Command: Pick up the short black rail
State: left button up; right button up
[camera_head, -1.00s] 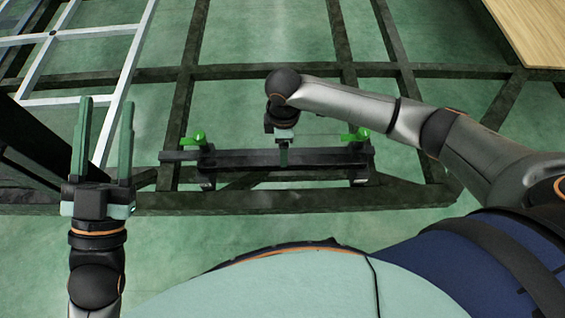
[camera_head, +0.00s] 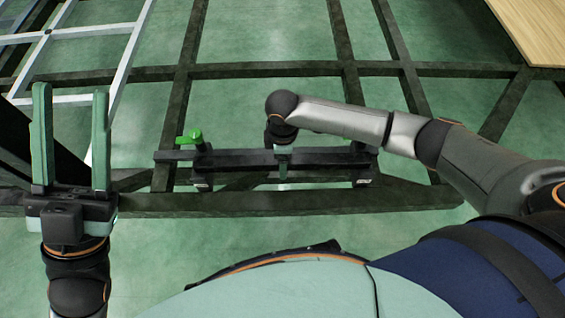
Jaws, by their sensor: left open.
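The short black rail (camera_head: 232,159) lies crosswise near the front of the dark chassis frame, in the middle of the head view. My left gripper (camera_head: 71,92) is open and empty at the left, fingers upward in the picture, well apart from the rail.
The dark frame's front beam (camera_head: 290,201) runs just in front of the rail. A light metal lattice (camera_head: 88,32) is at the upper left, and a wooden board (camera_head: 535,28) at the upper right. Green floor shows between the beams.

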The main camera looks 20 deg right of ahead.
jog(key=shift+c, duration=0.3)
grip_shut()
dwell(0.3)
dwell(0.7)
jog(key=shift+r, duration=0.15)
